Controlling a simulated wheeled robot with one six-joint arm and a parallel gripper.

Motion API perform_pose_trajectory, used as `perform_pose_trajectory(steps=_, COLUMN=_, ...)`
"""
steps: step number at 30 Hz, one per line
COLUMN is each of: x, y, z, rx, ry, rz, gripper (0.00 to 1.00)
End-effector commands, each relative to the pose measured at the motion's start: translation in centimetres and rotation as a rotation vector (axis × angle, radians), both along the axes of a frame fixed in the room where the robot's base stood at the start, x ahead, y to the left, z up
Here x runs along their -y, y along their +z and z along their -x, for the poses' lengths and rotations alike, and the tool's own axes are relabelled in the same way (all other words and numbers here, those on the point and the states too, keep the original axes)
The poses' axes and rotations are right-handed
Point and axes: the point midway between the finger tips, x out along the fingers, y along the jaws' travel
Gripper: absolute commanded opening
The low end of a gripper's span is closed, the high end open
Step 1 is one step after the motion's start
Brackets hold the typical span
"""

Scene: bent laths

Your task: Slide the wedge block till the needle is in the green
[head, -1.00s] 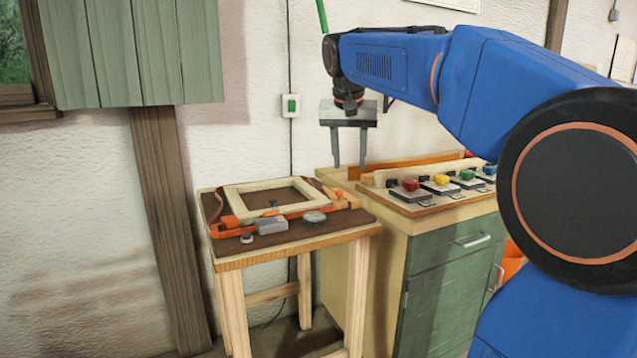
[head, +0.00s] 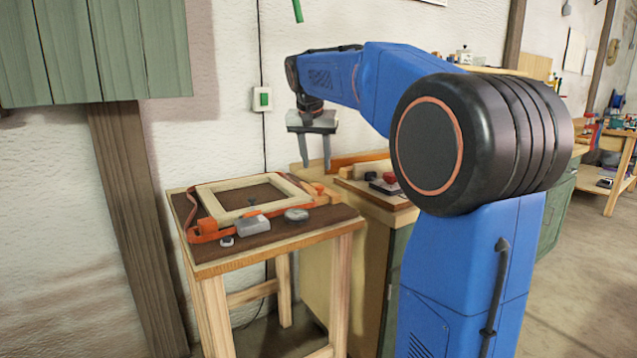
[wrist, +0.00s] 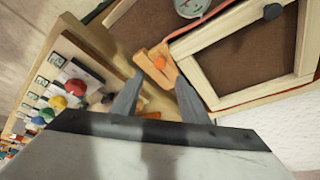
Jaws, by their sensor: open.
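A wooden frame (head: 212,208) lies on the dark top of a small table, with an orange strap (head: 190,212) around it. A round gauge (head: 297,215) sits at its near side; its dial (wrist: 192,6) is cut off in the wrist view, and I cannot read the needle. A light wooden piece with an orange part, which looks like the wedge block (wrist: 150,72), is at the frame's corner; it also shows at the table's back right in the head view (head: 327,196). My gripper (head: 315,167) is open and empty above that side, fingers pointing down. Its fingertips (wrist: 160,78) appear either side of the wedge.
A grey block (head: 253,226) and a small pale item (head: 227,241) sit near the table's front edge. A cabinet stands close on the right, bearing a board with coloured knobs (wrist: 75,87). A wall switch (head: 262,99) is behind. The air around my gripper looks clear.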

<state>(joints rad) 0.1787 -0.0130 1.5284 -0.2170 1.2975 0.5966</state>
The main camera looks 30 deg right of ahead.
Motion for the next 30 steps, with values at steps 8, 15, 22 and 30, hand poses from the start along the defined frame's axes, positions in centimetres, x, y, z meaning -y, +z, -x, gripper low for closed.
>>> perform_pose_trajectory(steps=8, x=1.3, y=-4.6, z=-1.3, rx=-0.003, ry=-0.001, rz=-0.001, gripper=0.4)
perform_pose_trajectory(steps=15, x=2.0, y=-7.2, z=-2.2, rx=0.0, ry=0.0, rz=0.0, gripper=0.4)
perform_pose_trajectory(steps=22, x=2.3, y=-8.0, z=-2.4, rx=0.0, ry=0.0, rz=0.0, gripper=0.4)
perform_pose_trajectory(steps=30, x=2.3, y=-8.0, z=-2.4, rx=0.0, ry=0.0, rz=0.0, gripper=0.26)
